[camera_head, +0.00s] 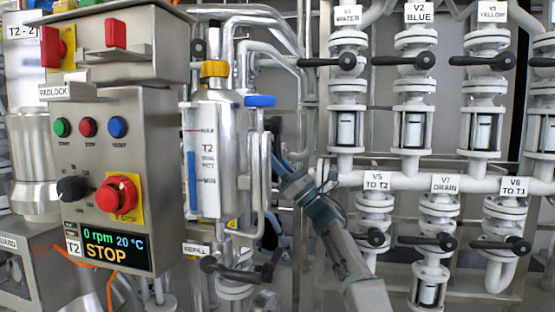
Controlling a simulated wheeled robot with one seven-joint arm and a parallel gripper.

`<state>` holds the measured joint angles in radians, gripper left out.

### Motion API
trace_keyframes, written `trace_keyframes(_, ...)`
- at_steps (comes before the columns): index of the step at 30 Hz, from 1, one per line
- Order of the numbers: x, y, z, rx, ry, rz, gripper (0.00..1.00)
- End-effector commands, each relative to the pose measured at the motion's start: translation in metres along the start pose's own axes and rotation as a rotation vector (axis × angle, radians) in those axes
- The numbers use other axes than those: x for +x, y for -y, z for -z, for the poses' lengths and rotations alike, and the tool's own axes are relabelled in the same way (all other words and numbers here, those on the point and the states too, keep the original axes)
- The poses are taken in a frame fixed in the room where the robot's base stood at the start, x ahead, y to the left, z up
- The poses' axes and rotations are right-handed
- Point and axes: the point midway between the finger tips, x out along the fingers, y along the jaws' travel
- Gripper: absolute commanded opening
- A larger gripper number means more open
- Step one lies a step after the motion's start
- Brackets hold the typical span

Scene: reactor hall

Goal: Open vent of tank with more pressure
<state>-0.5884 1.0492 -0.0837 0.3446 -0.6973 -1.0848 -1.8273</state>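A metal vessel marked T2 (217,135) stands left of the middle, with a blue level strip between MAX and MIN marks. It has a yellow cap or knob (214,69) on top and a blue one (259,101) at its upper right. I see no label reading vent and no readable pressure gauge. My arm reaches from the bottom right up to the vessel's right side. The dark end of my arm, where my gripper (275,142) seems to be, is partly hidden by the vessel's pipes. I cannot make out its fingers or any contact.
A T2 control box (110,160) with a red stop knob and a display reading 0 rpm, 20 °C, STOP stands at left. Valves with black levers fill the right, including V1 (347,61) and V5 (376,238). A black lever (235,271) sits near the REFILL label.

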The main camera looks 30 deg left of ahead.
Motion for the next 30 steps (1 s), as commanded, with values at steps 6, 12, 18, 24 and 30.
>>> trace_keyframes(6,-0.0001,0.0006,-0.0008,-0.008,0.001,-0.002,0.0)
trace_keyframes(12,-0.0001,0.0007,-0.0016,-0.008,0.002,-0.002,0.0)
trace_keyframes(18,0.0001,0.0004,-0.002,-0.008,0.003,-0.003,0.42)
trace_keyframes(24,0.0005,-0.0004,-0.0012,-0.006,0.003,-0.005,0.42)
trace_keyframes(30,-0.0051,-0.0005,0.0007,-0.006,0.003,-0.006,0.42)
